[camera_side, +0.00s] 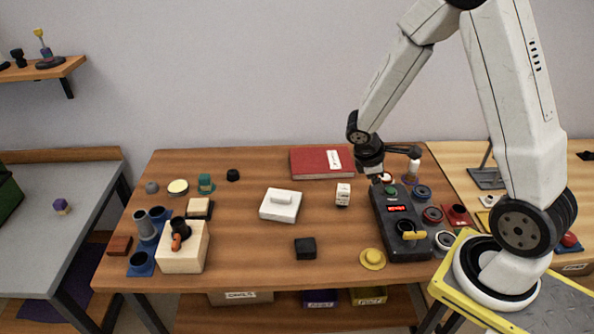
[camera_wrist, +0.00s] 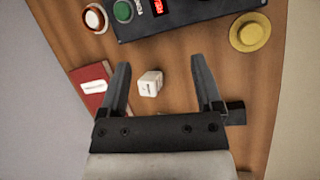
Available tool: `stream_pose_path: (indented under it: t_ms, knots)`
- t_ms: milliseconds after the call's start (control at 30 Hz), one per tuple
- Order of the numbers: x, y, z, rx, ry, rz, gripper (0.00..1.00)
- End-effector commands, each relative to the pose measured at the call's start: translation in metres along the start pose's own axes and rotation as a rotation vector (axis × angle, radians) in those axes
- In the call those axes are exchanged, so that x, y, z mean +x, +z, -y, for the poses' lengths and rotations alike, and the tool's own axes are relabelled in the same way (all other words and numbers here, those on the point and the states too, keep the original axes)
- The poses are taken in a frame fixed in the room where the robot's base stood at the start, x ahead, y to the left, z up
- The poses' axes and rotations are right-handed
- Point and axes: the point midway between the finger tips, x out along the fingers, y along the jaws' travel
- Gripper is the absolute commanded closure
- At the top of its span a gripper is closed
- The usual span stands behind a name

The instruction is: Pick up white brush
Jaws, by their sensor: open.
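A flat white block with a raised grip bar (camera_side: 280,206) lies on the wooden table in the side view; it looks like the white brush, though no bristles show. I cannot make it out in the wrist view. My gripper (camera_side: 378,178) is above the table's back right, by the dark control box, apart from the block and to its right. In the wrist view my gripper (camera_wrist: 160,64) has its fingers spread with nothing held.
A red book (camera_side: 318,162) lies at the back. A black cube (camera_side: 305,248) and yellow round piece (camera_side: 372,259) are in front. A wooden box (camera_side: 184,248) and several small items stand left. Bare table surrounds the white block.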

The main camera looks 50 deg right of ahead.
Motion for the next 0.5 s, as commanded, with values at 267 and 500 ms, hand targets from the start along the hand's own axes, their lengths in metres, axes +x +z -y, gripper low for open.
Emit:
stream_pose_path:
  t_ms: [267,500]
  knots:
    - [0.059,0.021,-0.057,-0.252,0.115,0.230,0.17]
    - [0.108,0.036,-0.103,-0.465,0.222,0.411,0.17]
